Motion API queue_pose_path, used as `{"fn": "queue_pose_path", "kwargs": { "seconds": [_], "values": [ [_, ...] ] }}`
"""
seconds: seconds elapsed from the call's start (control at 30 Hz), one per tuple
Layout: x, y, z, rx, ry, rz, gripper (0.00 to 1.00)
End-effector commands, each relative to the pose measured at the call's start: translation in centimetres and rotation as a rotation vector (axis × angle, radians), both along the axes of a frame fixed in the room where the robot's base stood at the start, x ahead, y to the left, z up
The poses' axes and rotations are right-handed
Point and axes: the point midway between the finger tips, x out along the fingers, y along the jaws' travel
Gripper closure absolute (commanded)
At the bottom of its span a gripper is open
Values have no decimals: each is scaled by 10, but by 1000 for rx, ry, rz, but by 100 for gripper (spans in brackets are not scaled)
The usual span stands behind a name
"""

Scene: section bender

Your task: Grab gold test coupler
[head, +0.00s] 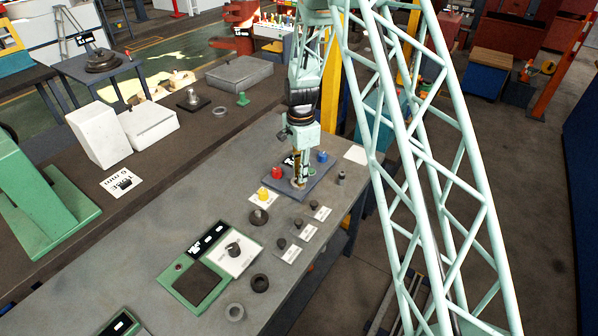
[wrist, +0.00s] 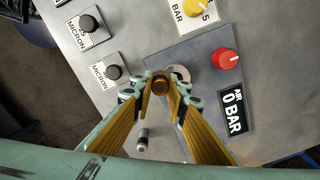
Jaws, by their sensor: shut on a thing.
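My gripper (wrist: 160,92) is shut on the gold test coupler (wrist: 159,83), a small round brownish-gold piece with a dark centre, between the fingertips in the wrist view. A pale round fitting (wrist: 180,74) shows just behind it on the blue-grey panel (wrist: 205,55). In the head view my gripper (head: 299,184) points down over this panel (head: 325,183), and the coupler is hard to make out there. I cannot tell whether the coupler touches the panel.
A red knob (wrist: 225,59), a "0 BAR" display (wrist: 233,111) and a blue knob (head: 322,156) are on the panel. A yellow knob (head: 263,193) and several dark knobs on white labels stand nearby. A small grey cylinder (head: 341,178) stands to the right.

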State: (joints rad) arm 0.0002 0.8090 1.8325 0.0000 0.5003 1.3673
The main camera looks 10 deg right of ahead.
Motion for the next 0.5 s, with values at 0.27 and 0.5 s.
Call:
{"fn": "queue_pose_path", "kwargs": {
  "seconds": [0.27, 0.5],
  "values": [
    [-51, 0, 5, 0, 1, 0, 99],
    [-92, 0, 9, 0, 0, 0, 99]
  ]
}}
